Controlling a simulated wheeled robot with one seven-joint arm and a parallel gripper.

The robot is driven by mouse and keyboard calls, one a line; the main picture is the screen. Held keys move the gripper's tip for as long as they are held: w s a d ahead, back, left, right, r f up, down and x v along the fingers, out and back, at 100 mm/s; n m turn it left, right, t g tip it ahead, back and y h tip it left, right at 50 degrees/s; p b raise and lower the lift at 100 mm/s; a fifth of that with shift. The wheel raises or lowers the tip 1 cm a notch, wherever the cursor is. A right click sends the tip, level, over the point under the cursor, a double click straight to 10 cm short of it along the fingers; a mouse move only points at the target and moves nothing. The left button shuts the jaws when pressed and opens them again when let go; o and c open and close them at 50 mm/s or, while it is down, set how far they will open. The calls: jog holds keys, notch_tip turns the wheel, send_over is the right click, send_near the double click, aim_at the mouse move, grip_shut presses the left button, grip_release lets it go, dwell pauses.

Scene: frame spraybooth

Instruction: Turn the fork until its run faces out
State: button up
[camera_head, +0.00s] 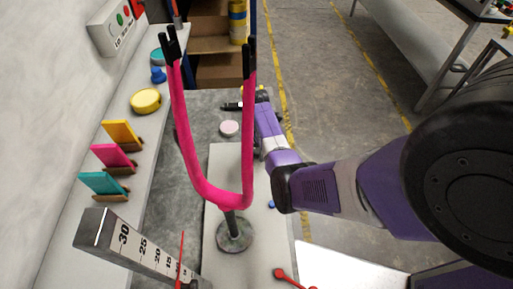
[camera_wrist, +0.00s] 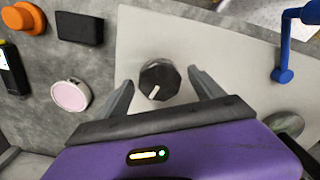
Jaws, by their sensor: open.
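The fork (camera_head: 246,150) is a bright pink U with black tips, standing upright on a short post above a round metal base (camera_head: 234,236) in the head view. I cannot make out a paint run on the side that shows. In the wrist view, a black knob (camera_wrist: 159,79) with a white pointer line sits on a pale plate (camera_wrist: 215,50). My gripper (camera_wrist: 161,82) is open, with one finger to each side of the knob and gaps between. In the head view my arm reaches in from the right, behind the fork; its fingertips are hidden.
A pink-topped jar (camera_wrist: 71,95), a black block (camera_wrist: 80,28) and an orange knob (camera_wrist: 24,18) lie left of my gripper. A blue handle (camera_wrist: 286,60) stands right. A graduated bar (camera_head: 140,247) stands near the front. Coloured panels (camera_head: 115,156) line the left shelf.

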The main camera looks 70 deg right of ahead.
jog(key=c, duration=1.4)
